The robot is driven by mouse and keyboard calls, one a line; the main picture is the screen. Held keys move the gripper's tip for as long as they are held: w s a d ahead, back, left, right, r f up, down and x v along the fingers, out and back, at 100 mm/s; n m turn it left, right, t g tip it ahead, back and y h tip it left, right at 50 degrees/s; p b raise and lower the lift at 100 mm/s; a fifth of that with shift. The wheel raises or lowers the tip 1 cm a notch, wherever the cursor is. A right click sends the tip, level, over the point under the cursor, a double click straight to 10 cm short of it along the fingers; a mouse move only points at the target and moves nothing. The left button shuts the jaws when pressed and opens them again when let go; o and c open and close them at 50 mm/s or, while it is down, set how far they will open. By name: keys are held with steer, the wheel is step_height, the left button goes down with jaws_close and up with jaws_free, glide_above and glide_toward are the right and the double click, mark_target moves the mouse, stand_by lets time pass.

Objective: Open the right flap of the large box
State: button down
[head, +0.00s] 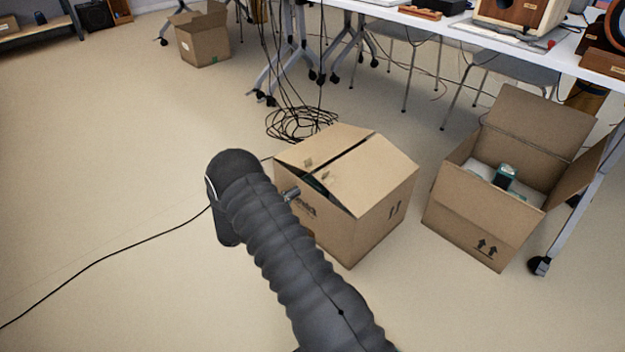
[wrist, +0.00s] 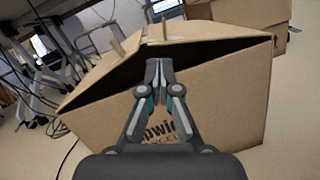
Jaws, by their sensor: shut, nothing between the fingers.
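The large cardboard box (head: 375,222) stands on the floor in the middle of the head view. Its two top flaps are nearly closed, with a dark slit between them. The right flap (head: 365,178) slopes slightly, and a dark gap shows under its edge. In the wrist view the box (wrist: 222,108) fills the middle, with the right flap (wrist: 215,50) above the dark opening. My gripper (wrist: 158,66) is shut and empty, its fingertips in front of that opening, just below the flaps' meeting point. In the head view my gripper (head: 294,192) is at the box's left side; contact cannot be told.
An open cardboard box (head: 480,215) with items inside stands to the right, close by. Coiled black cables (head: 300,122) lie behind the large box. A white table (head: 480,40) with metal legs spans the back. The floor (head: 110,150) at left is mostly clear.

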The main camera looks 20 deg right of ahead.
steer(key=w+d+n+t, duration=0.1)
steer(key=w+d, duration=0.2)
steer(key=d, duration=0.5)
steer(key=shift+w+f+n+t, duration=0.3)
steer(key=shift+t, duration=0.1)
steer(key=shift+d, duration=0.1)
